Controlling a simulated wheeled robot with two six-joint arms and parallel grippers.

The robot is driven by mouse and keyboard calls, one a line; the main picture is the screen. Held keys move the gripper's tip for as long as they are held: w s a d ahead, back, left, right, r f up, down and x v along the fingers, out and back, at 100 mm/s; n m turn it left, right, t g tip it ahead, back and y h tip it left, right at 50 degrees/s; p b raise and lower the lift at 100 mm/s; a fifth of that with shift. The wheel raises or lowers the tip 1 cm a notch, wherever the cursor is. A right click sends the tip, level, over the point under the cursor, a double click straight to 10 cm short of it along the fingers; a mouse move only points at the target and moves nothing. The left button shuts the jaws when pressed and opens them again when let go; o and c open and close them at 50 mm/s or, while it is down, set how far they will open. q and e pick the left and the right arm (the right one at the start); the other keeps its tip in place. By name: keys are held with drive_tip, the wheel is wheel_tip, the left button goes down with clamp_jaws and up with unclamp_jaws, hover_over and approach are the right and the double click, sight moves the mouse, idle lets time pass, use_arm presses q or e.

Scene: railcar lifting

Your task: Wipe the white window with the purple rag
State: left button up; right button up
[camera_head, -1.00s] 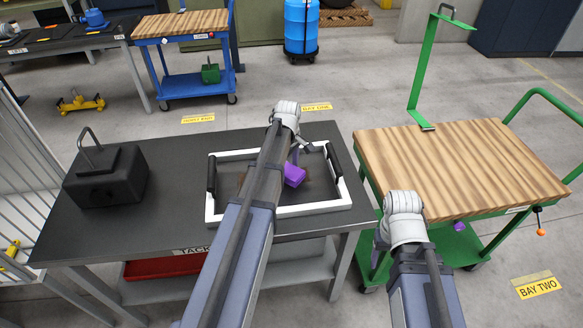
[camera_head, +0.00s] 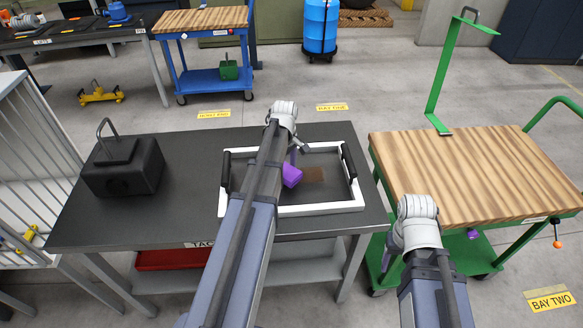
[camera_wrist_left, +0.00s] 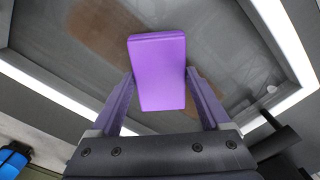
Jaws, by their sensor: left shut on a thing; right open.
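The white-framed window (camera_head: 305,210) lies flat on the dark table, with a grey pane and a black handle on each side. My left gripper (camera_head: 293,160) is shut on the purple rag (camera_head: 291,176), a block-like pad, over the middle of the pane. Contact with the pane cannot be told. A brown smudge (camera_head: 314,174) shows right of the rag. In the left wrist view the rag (camera_wrist_left: 158,75) sits between the fingers, with brown patches (camera_wrist_left: 105,30) on both sides. My right gripper (camera_head: 430,247) is open and empty beside the wooden-topped cart, largely hidden by its arm.
A black weight-like block (camera_head: 123,165) with a loop handle stands on the table's left. A green cart (camera_head: 470,170) with a bare wooden top and a tall green bracket (camera_head: 445,75) stands at right. A blue cart (camera_head: 205,80) and blue barrel (camera_head: 320,28) are behind.

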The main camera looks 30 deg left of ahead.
use_arm(q)
drive_tip(key=shift+s+a, duration=0.3)
drive_tip(key=shift+a, duration=0.15)
drive_tip(key=shift+s+a, duration=0.5)
drive_tip(key=shift+a, duration=0.3)
drive_tip(key=shift+s+a, duration=0.45)
drive_tip(key=shift+a, duration=0.3)
drive_tip(key=shift+s+a, duration=0.5)
drive_tip(key=shift+a, duration=0.2)
drive_tip(key=shift+s+a, duration=0.45)
drive_tip(key=shift+a, duration=0.25)
